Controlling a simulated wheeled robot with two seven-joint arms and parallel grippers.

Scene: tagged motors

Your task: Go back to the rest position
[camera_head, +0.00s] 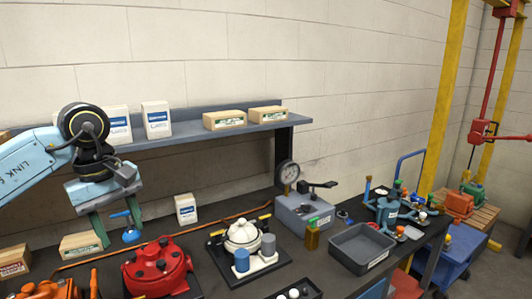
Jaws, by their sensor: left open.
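My left gripper (119,230) hangs at the left with its two green fingers spread apart, pointing down over the bench. A small blue part with a handle (131,236) shows between and behind the fingers; I cannot tell whether it touches them. A small tan box (80,246) stands just left of the fingers. A red round motor housing (158,268) sits on the bench below and to the right of the gripper. An orange motor (45,290) is partly cut off at the lower left. My right gripper is not in view.
A shelf (205,134) with several boxes runs behind my left arm. A blue cart (457,255) stands at the right.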

